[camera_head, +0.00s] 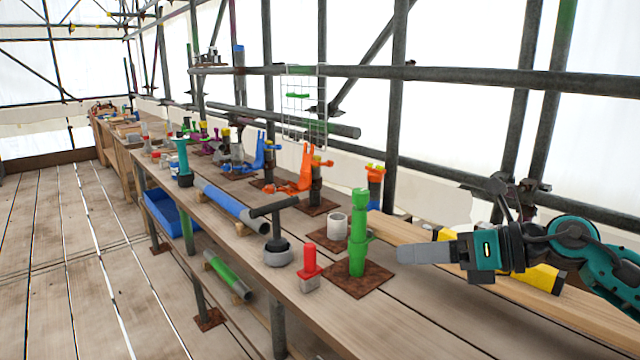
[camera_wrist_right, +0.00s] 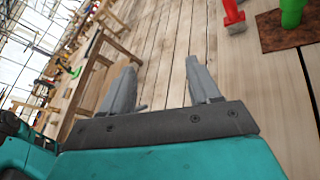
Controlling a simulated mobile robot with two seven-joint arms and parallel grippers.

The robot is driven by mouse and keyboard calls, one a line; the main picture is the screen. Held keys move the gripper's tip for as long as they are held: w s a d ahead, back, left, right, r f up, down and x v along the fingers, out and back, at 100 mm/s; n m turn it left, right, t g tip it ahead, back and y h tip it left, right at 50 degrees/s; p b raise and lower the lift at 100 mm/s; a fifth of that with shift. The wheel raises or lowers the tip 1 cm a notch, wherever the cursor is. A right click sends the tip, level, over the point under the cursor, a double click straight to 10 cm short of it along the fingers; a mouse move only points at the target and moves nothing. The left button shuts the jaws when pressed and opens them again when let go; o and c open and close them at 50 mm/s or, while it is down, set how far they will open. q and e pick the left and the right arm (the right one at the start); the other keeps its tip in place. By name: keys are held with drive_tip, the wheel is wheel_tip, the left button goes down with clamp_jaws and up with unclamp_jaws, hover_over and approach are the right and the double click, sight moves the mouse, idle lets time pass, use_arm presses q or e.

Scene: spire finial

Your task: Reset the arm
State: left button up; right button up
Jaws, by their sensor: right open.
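My right gripper (camera_head: 422,253) comes in from the right in the head view, above the wooden bench (camera_head: 400,312). Its two grey fingers (camera_wrist_right: 160,92) show apart and empty in the right wrist view. A green post-like piece (camera_head: 358,235) stands upright on a rusty square plate (camera_head: 357,281), to the left of the fingertips. The green piece also shows at the top right of the wrist view (camera_wrist_right: 292,12). A red-handled tool with a grey block (camera_head: 310,268) stands just left of the plate, and it shows in the wrist view (camera_wrist_right: 233,14). My left gripper is not seen.
A black-handled round tool (camera_head: 276,235), a grey cup (camera_head: 337,226) and orange clamps (camera_head: 306,172) stand farther along the bench. A yellow tool (camera_head: 540,277) and a plank lie behind my right gripper. Scaffold poles (camera_head: 480,82) run behind. The front right bench top is clear.

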drive_tip(key=a+r+m+t+y, duration=0.25)
drive_tip(key=a+m+t, duration=0.25)
drive_tip(key=m+t, duration=0.3)
drive_tip(key=s+d+f+m+h, duration=0.35)
drive_tip(key=f+m+h, duration=0.45)
drive_tip(key=m, duration=0.5)
drive_tip(key=s+d+f+m+h, duration=0.3)
drive_tip(key=d+f+m+h, duration=0.35)
drive_tip(key=m, duration=0.65)
drive_tip(key=s+a+f+m+g, duration=0.1)
drive_tip(key=s+f+m+g, duration=0.5)
drive_tip(key=s, duration=0.5)
drive_tip(key=s+a+f+m+g, duration=0.1)
drive_tip(key=s+f+g, duration=0.4)
drive_tip(key=s+f, duration=0.45)
drive_tip(key=w+a+f+t, duration=0.2)
drive_tip(key=w+f+t, duration=0.4)
drive_tip(key=f+t, duration=0.1)
drive_tip(key=shift+w+a+f+n+y, duration=0.25)
drive_tip(key=shift+w+f+n+y, duration=0.05)
drive_tip(key=shift+f+y, duration=0.1)
